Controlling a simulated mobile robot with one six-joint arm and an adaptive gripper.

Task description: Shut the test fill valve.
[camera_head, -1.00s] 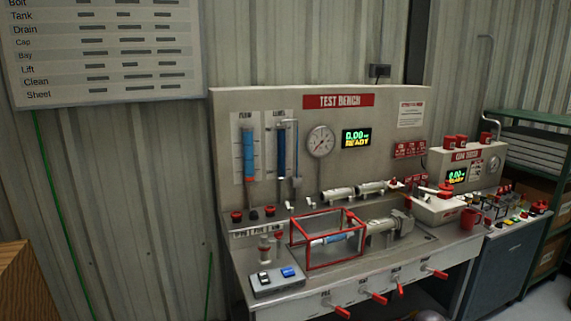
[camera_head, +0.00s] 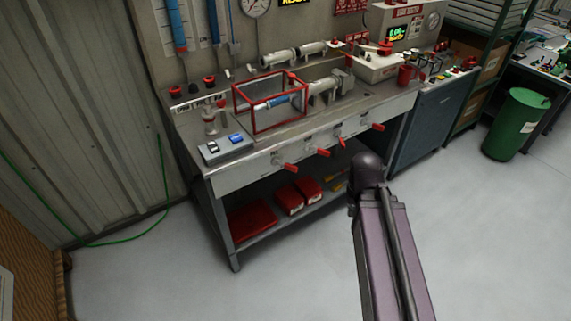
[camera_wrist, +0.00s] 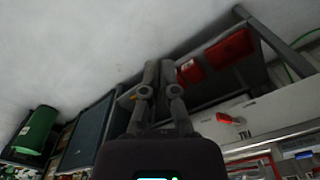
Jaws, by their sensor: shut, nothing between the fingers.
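Several red-handled valves line the front panel of the test bench (camera_head: 225,180). The leftmost handle (camera_head: 290,167), the second handle (camera_head: 323,153) and the rightmost handle (camera_head: 376,127) stick out sideways. The third handle (camera_head: 341,143) looks more tilted, partly near my arm. The labels are too small to read, so I cannot tell which is the test fill valve. In the wrist view, which is turned over, one red handle (camera_wrist: 226,118) shows right of my gripper (camera_wrist: 160,68). My gripper is shut and empty, apart from the handle. The head view does not clearly show its fingers.
A red wire cage (camera_head: 270,103) stands on the bench top. Red bins (camera_head: 290,199) lie on the shelf below. A blue-grey cabinet (camera_head: 430,120) adjoins the bench, with a green bin (camera_head: 516,125) farther right. The floor in front is clear.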

